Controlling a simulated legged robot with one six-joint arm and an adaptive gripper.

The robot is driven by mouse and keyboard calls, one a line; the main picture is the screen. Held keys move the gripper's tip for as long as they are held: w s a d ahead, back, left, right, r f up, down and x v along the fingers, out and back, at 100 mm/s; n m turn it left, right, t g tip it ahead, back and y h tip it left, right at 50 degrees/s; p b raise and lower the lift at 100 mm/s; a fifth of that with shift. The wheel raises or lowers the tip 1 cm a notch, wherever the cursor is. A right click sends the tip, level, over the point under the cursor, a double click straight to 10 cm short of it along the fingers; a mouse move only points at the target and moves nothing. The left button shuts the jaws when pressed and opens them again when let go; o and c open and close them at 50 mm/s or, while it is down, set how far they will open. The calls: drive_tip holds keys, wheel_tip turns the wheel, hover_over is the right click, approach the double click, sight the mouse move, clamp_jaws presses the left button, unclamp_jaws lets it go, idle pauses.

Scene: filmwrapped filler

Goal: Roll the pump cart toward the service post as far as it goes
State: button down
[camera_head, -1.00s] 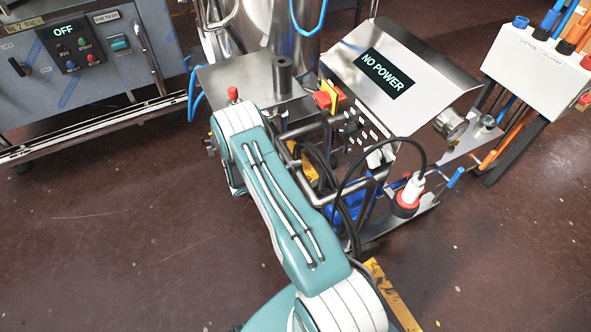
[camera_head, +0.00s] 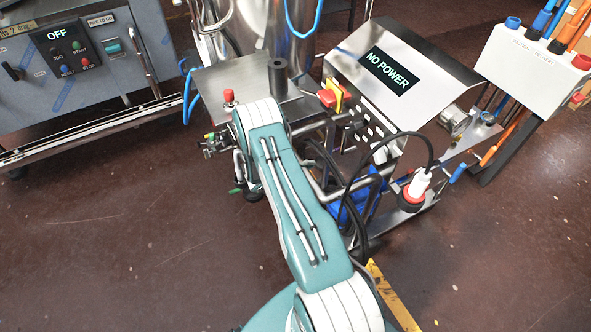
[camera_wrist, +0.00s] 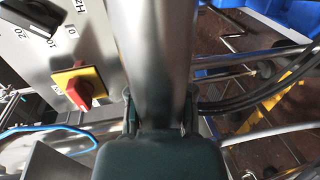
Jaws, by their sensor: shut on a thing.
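The pump cart (camera_head: 345,110) is a stainless steel unit with a sloped hood and a "NO POWER" display (camera_head: 388,72). It stands in the middle of the head view. The service post (camera_head: 535,72), a white box on dark legs with blue and orange hoses, stands at the right; the cart's right end is close to it, and contact cannot be told. In the wrist view my gripper (camera_wrist: 160,118) is shut on a steel handle bar (camera_wrist: 152,50) of the cart. In the head view my arm hides the gripper.
A grey machine with an "OFF" panel (camera_head: 75,55) stands at the left. A steel vessel (camera_head: 290,25) stands behind the cart. A black cable runs to a red-and-white plug (camera_head: 415,188) on the cart. Yellow floor tape (camera_head: 393,297) lies in front. Brown floor is open at both sides.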

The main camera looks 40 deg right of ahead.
sight(355, 144)
drive_tip(key=shift+s+d+r, duration=0.15)
drive_tip(key=shift+s+d, duration=0.55)
drive_tip(key=shift+d, duration=2.5)
drive_tip(key=shift+s+d+r, duration=0.2)
drive_tip(key=shift+s+d, duration=0.45)
drive_tip(key=shift+d, duration=2.6)
drive_tip(key=shift+s+d+r, duration=0.15)
drive_tip(key=shift+s+d, duration=0.55)
drive_tip(key=shift+d, duration=2.5)
drive_tip(key=shift+c, duration=1.8)
unclamp_jaws()
drive_tip(key=shift+s, duration=0.1)
drive_tip(key=shift+d+f, duration=0.15)
drive_tip(key=shift+f, duration=0.05)
drive_tip(key=v, duration=1.2)
drive_tip(key=shift+f, duration=0.1)
